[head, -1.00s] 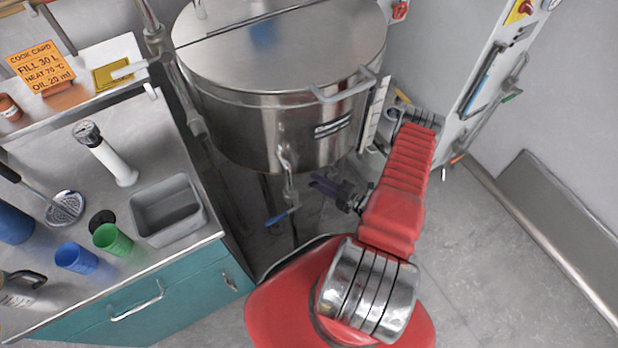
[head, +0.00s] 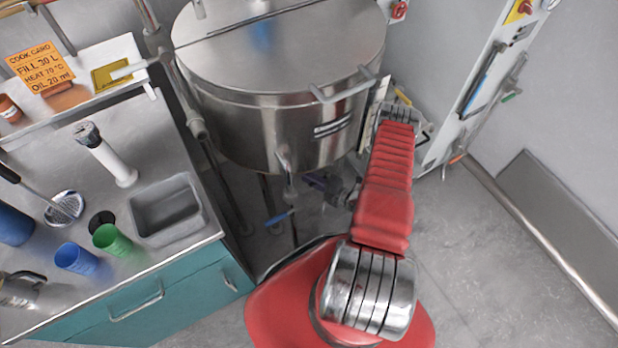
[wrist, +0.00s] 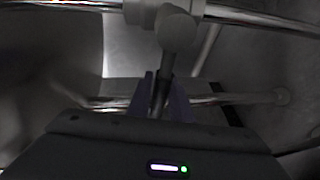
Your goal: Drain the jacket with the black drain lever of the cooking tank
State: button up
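The steel cooking tank (head: 290,125) stands at the back centre in the head view. My gripper (head: 316,182) is low under its front right edge, partly hidden by my arm. In the wrist view, a dark lever (wrist: 164,88) hangs from a rounded fitting (wrist: 176,30) on a pipe. The lever runs down between the two purple fingers of my gripper (wrist: 161,98). The fingers stand close on both sides of it; the dim picture does not show whether they press on it. I cannot make out this lever in the head view.
A blue-handled lever (head: 279,217) hangs below the tank's front outlet (head: 286,165), left of my gripper. A teal counter (head: 140,310) with a sink (head: 168,212) and cups stands at the left. A wall panel (head: 490,80) is at the right. Floor at the right is open.

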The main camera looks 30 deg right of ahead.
grip_shut()
dwell(0.3)
